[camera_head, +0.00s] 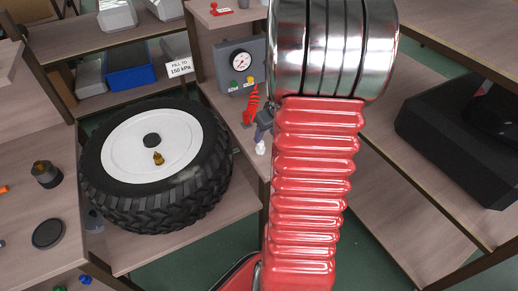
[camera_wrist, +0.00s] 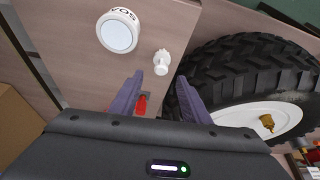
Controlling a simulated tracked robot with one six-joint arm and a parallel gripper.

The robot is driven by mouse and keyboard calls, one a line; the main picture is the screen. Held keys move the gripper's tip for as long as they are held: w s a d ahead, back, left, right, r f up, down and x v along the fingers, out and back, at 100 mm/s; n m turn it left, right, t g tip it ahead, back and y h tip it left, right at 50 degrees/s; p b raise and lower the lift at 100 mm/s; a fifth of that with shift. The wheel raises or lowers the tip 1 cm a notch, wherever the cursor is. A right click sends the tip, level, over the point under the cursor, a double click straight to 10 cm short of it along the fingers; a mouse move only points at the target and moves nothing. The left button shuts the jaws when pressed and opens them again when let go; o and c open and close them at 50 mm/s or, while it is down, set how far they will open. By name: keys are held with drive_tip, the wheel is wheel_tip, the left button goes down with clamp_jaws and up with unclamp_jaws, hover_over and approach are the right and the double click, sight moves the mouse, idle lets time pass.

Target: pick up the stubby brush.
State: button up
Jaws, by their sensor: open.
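My gripper (camera_wrist: 160,79) is open in the wrist view, its two purple fingers apart with nothing held between their tips. A small white knobbed piece (camera_wrist: 162,62) stands on the wooden surface just beyond the fingertips, roughly in line with the gap. It may be the stubby brush, but its bristles cannot be made out. A small white piece also shows in the head view (camera_head: 260,148), just right of the tire, below a purplish fingertip. My red arm hides much of the area beside it.
A large tire (camera_head: 205,173) with a white hub lies left of the gripper in the head view, close to one finger in the wrist view. A white round container (camera_wrist: 118,32) stands near the white piece. A gauge panel (camera_head: 229,74) and red coiled hose (camera_head: 252,104) are behind.

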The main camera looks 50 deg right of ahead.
drive_tip(key=shift+x, duration=1.3)
drive_tip(key=shift+f, duration=0.1)
drive_tip(key=shift+w+x, duration=0.2)
drive_tip(key=shift+x, duration=2.3)
drive_tip(key=shift+c, duration=0.5)
drive_tip(key=c, duration=0.9)
wheel_tip(320, 180, up, 10)
drive_tip(key=shift+r, duration=0.1)
